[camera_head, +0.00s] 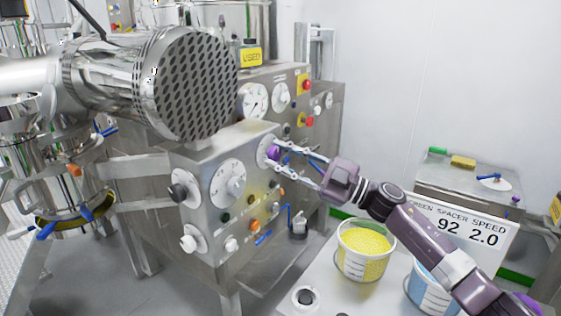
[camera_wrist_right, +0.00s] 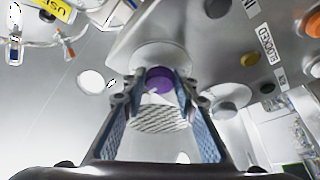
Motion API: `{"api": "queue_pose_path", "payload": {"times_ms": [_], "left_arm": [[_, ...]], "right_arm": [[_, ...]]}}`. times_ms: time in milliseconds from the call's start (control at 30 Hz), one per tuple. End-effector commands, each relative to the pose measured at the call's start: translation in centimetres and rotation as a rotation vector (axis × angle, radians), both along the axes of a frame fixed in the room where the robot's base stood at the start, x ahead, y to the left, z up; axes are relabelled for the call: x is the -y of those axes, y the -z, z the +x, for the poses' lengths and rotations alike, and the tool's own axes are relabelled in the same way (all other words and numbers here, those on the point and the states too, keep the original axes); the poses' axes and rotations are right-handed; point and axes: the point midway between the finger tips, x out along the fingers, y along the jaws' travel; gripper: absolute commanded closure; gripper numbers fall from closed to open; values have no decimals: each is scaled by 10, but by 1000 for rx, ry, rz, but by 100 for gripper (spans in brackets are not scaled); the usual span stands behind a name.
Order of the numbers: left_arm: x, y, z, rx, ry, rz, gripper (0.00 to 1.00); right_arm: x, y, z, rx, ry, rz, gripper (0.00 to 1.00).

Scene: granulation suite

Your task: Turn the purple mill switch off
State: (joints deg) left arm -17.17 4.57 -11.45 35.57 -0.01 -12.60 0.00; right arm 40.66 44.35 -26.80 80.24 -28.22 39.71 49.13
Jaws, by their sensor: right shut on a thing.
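The purple mill switch (camera_head: 273,153) is a purple knob on a round white dial plate on the upper right of the steel control panel's front. It also shows in the right wrist view (camera_wrist_right: 159,79), between the finger tips. My right gripper (camera_head: 279,160) reaches in from the right with its fingers on either side of the knob, shut on it. In the right wrist view my right gripper (camera_wrist_right: 157,98) has its blue padded fingers spread around the knob, with a pale ridged piece just below it. The knob's pointer is hard to make out. My left gripper is not in view.
The control panel (camera_head: 205,255) bears other knobs, a large white dial (camera_head: 228,183) and coloured buttons close to the gripper. The perforated mill drum (camera_head: 195,85) hangs above left.

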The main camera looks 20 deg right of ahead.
Motion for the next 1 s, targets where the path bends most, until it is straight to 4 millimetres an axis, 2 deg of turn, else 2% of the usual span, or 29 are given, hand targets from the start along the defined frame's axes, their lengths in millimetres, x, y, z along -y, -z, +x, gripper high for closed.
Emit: {"api": "queue_pose_path", "payload": {"times_ms": [600, 1000], "left_arm": [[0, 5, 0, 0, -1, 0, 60], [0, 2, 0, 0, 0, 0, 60]], "right_arm": [[2, -4, 1, 355, 0, -455, 98], [2, -4, 1, 500, -2, -643, 98]]}}
